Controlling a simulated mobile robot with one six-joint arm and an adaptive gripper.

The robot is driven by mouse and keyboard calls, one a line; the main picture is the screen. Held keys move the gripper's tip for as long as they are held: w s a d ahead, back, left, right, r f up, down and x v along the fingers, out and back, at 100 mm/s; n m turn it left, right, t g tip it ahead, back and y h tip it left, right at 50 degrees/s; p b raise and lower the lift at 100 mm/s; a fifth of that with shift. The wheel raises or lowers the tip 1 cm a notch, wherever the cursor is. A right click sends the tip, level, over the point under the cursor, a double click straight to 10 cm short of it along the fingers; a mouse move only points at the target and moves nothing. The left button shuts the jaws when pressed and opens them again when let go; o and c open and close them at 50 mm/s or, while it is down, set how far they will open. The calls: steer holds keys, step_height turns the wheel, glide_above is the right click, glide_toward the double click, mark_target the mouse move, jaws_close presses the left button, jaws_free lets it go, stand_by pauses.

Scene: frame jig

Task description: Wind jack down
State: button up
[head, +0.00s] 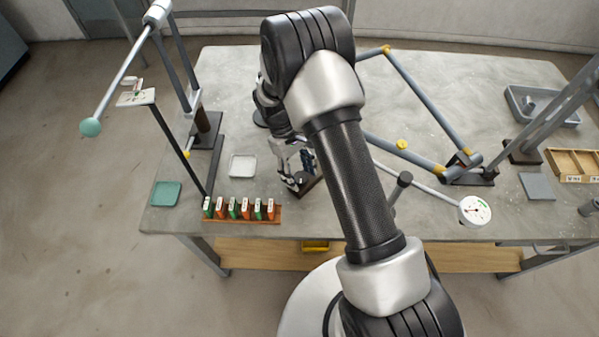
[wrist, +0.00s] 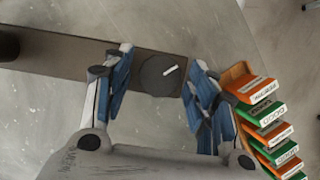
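A dark round knob with a short white mark (wrist: 158,76), likely the top of the jack, sits on a brown-grey plate (wrist: 60,63) in the wrist view. My gripper (wrist: 157,66) is open, with one blue-padded finger on each side of the knob. Gaps show between the pads and the knob, and I see no contact. In the head view my gripper (head: 297,165) points down over the bench, left of my forearm. A dark base plate (head: 309,187) shows below it there, and the jack is mostly hidden by my fingers and arm.
A rack of green and orange labelled blocks (head: 240,212) stands close by at front left. A white tray (head: 242,166) lies left of my gripper. A grey tube frame (head: 430,100) and a dial gauge (head: 474,210) are on the right. A tall post stand (head: 205,125) rises at left.

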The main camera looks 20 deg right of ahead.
stand_by(0.3)
steer(key=v, duration=1.2)
